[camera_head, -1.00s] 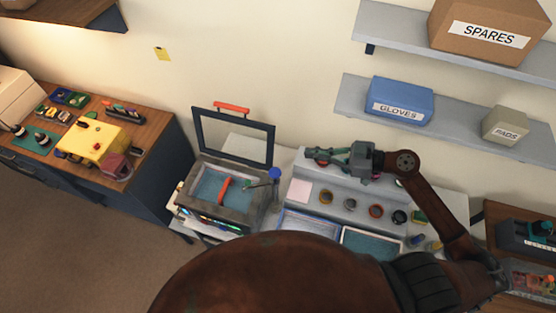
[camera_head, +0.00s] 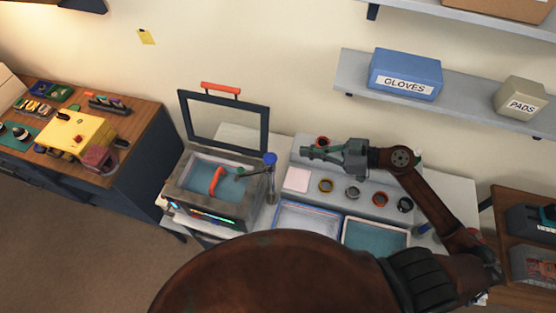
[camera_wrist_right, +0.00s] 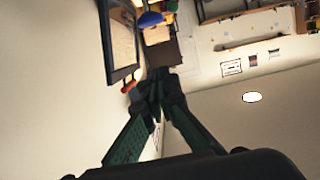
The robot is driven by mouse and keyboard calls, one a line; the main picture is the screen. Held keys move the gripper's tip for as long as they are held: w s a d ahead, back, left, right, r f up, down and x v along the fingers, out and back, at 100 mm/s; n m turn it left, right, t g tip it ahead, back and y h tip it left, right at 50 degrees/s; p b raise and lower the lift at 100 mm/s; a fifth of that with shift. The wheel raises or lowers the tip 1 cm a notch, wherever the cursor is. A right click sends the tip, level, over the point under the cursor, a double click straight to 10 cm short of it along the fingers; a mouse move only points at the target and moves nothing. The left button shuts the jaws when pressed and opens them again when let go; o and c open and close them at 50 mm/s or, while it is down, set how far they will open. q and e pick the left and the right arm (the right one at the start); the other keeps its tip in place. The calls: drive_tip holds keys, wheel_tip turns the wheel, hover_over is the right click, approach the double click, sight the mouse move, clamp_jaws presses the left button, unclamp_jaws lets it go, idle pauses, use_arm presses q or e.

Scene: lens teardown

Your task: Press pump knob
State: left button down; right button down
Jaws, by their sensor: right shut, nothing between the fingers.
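A round blue knob (camera_head: 270,158) tops a slim post at the right side of a grey basin unit (camera_head: 213,207); I take it as the pump knob. My right gripper (camera_head: 303,152) reaches in from the right, shut and empty. In the picture its tips are a little right of the knob and apart from it. The right wrist view shows the closed green fingers (camera_wrist_right: 158,82) and a blue shape (camera_wrist_right: 150,19) beyond them, likely the knob. My left gripper is not in view.
The basin holds water-blue content and an orange curved piece (camera_head: 216,181). A dark upright frame (camera_head: 266,130) stands behind it. Right of it are a pink pad (camera_head: 297,180), several rings, and two trays, one pale (camera_head: 283,232) and one teal-filled (camera_head: 346,239).

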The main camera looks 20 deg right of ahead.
idle(0.3)
drive_tip(key=p, duration=0.2)
hover_over(270, 159)
drive_tip(key=s+d, duration=0.1)
drive_tip(key=d, duration=0.2)
drive_tip(key=f, duration=0.6)
drive_tip(key=shift+w+a+f, duration=0.1)
drive_tip(key=shift+a+f, duration=0.15)
drive_tip(key=shift+a, duration=0.05)
